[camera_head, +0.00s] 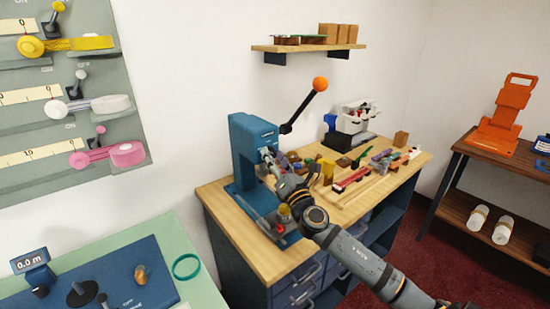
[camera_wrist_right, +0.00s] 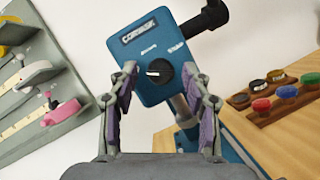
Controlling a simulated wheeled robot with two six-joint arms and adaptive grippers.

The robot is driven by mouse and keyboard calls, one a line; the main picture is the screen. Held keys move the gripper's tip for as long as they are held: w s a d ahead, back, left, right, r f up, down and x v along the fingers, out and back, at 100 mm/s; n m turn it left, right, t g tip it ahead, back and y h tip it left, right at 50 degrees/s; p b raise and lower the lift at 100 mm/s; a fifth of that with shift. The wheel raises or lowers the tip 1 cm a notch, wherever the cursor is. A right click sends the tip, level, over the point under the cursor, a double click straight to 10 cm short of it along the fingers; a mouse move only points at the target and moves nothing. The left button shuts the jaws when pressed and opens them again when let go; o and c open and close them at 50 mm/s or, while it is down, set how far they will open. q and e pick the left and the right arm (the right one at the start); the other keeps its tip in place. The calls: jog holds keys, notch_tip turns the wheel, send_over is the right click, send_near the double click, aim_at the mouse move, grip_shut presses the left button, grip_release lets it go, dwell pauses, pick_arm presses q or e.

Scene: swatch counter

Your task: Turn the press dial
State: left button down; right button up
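The blue press (camera_head: 248,150) stands at the left end of the wooden-topped counter, its black lever with an orange ball (camera_head: 320,84) raised to the upper right. In the right wrist view, the press head (camera_wrist_right: 150,45) faces me with a round black dial (camera_wrist_right: 160,72) bearing a white pointer mark, roughly level. My right gripper (camera_head: 268,162) is in front of the press. Its two fingers are spread (camera_wrist_right: 160,80), and the dial appears between their tips in the right wrist view. Whether they touch it is not clear. My left gripper is not in view.
Small coloured items and a red-and-white tool (camera_head: 351,179) crowd the counter right of the press. A wall shelf (camera_head: 308,47) hangs above. A green table with a dark blue panel (camera_head: 120,270) stands at the lower left, and a brown shelf unit (camera_head: 480,205) at the right.

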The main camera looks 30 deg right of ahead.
grip_shut()
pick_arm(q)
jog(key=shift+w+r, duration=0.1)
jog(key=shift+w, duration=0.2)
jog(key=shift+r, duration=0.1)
pick_arm(e)
jog(key=m+p, duration=0.1)
jog(key=m+h+p, duration=0.1)
jog(key=m+p, duration=0.1)
jog(key=shift+r+g, duration=0.3)
jog(key=shift+g, duration=0.1)
jog(key=m+g+h+p, duration=0.1)
jog(key=m+p, duration=0.2)
jog(key=m+g+h+p, duration=0.1)
jog(key=m+p, duration=0.2)
jog(key=m, duration=0.1)
jog(key=shift+a+r, duration=0.2)
pick_arm(q)
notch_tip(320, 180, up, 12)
jog(key=p, duration=0.3)
pick_arm(e)
jog(key=shift+f+m+g, duration=0.15)
jog(key=shift+m+g, duration=0.65)
jog(key=shift+m, duration=1.1)
jog(key=shift+o, duration=0.8)
grip_release()
